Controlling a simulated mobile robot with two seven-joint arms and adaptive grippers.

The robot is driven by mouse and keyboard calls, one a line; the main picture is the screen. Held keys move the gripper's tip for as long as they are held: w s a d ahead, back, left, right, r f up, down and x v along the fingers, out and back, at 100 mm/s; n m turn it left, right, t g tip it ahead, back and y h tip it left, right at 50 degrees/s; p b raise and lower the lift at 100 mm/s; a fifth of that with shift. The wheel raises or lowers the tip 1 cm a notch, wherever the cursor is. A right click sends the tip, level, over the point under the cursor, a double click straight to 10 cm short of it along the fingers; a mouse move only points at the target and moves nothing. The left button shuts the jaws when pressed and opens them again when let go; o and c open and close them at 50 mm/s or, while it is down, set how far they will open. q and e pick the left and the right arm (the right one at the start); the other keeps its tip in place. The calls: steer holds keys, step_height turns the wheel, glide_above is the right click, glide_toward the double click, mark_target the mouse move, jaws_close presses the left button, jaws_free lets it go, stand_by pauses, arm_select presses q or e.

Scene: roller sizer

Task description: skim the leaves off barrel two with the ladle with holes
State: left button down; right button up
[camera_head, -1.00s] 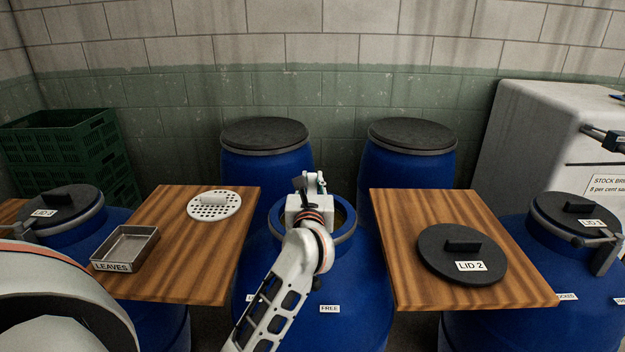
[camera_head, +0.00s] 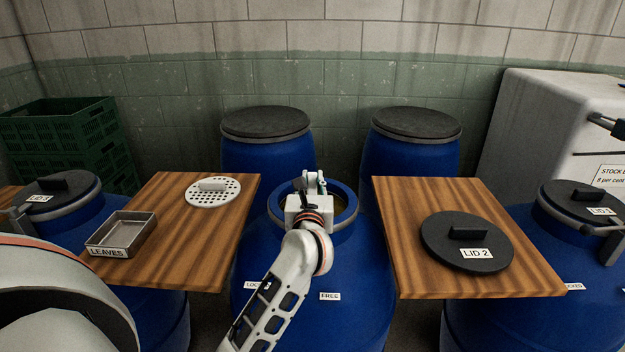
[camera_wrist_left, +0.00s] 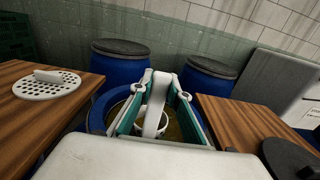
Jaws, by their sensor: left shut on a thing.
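The open blue barrel (camera_head: 361,269) stands in the middle, and its lid marked LID 2 (camera_head: 447,256) lies on the right board. My left gripper (camera_head: 312,180) is over the barrel's mouth. In the left wrist view, my left gripper (camera_wrist_left: 155,100) is shut on the white handle of a ladle (camera_wrist_left: 151,127). The ladle's round bowl shows low inside the barrel mouth, against a yellowish-brown surface. I cannot make out its holes or any leaves. A metal tray marked LEAVES (camera_head: 138,222) sits on the left board. My right gripper is not in view.
A white plate with holes (camera_head: 213,199) lies on the left board (camera_head: 190,255). The right board (camera_head: 400,205) carries the lid. Closed barrels stand at both sides and behind. A white tank (camera_head: 530,120) is at right, green crates (camera_head: 60,140) at left.

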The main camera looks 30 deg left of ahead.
arm_select(q)
steer(key=shift+a, duration=0.1)
stand_by(0.3)
steer(key=shift+s+a, duration=0.65)
steer(key=shift+a, duration=0.25)
steer(key=shift+w+d, duration=0.1)
steer(key=shift+w+d, duration=0.6)
steer(key=shift+d, duration=0.35)
steer(key=shift+w+d, duration=0.55)
steer(key=shift+d, duration=0.35)
steer(key=shift+s+a, duration=0.1)
steer(key=shift+s+a+p, duration=0.25)
steer(key=shift+s+a, duration=0.3)
steer(key=shift+a, duration=0.4)
steer(key=shift+s+a+p, duration=0.25)
steer(key=shift+s+a, duration=0.3)
steer(key=shift+a, duration=0.35)
steer(key=shift+d, duration=0.1)
